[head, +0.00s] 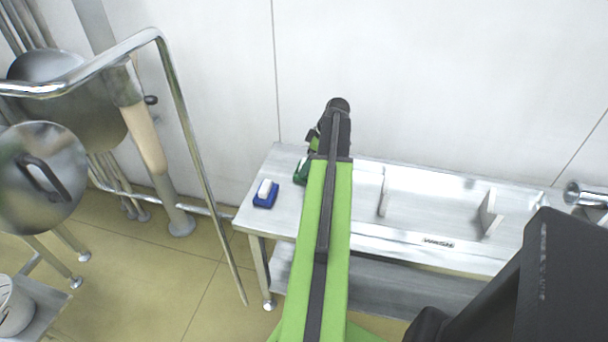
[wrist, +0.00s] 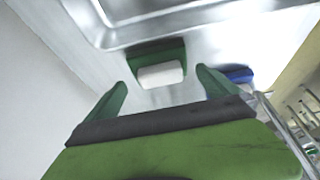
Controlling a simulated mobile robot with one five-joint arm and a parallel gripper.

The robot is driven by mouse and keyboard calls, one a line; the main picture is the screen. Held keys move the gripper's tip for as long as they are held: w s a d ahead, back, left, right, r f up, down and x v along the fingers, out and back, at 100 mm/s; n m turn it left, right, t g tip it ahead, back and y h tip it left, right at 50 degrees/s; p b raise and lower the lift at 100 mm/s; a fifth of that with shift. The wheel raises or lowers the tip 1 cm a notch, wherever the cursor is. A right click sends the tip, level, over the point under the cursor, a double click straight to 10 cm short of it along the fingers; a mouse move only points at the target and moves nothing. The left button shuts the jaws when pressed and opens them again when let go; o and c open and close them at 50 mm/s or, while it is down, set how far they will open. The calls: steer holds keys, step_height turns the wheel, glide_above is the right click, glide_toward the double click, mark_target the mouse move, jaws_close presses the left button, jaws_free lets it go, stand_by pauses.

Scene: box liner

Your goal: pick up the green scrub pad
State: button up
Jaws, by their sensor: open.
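The green scrub pad, green with a white block on it, lies on the metal bench. In the wrist view the pad (wrist: 157,50) is ahead of my gripper (wrist: 161,80), between the lines of its two green fingers. The fingers are spread apart with nothing held; whether they touch the pad is not clear. In the head view the pad (head: 300,172) shows beside my arm, which partly hides it. My gripper (head: 314,142) is mostly hidden by the arm there.
A blue pad with a white block (head: 265,194) lies left of the green one, near the bench's left end; it also shows in the wrist view (wrist: 238,74). The metal bench (head: 420,195) stands against a white wall. A bent metal rail (head: 185,120) rises at left.

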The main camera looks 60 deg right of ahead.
steer(key=b+x, duration=0.2)
steer(key=x, duration=0.1)
steer(key=shift+f, duration=0.4)
steer(key=shift+r, duration=0.15)
steer(key=c, duration=1.3)
steer(key=r+p, duration=0.2)
steer(key=s+r+p, duration=0.1)
steer(key=r+p, duration=0.2)
steer(key=shift+a+r, duration=0.1)
steer(key=shift+r, duration=0.2)
steer(key=shift+c, duration=0.2)
steer(key=s+r+p, duration=0.5)
steer(key=s+p, duration=0.1)
steer(key=s, duration=0.4)
steer(key=shift+s+a+r, duration=0.25)
steer(key=shift+s, duration=0.05)
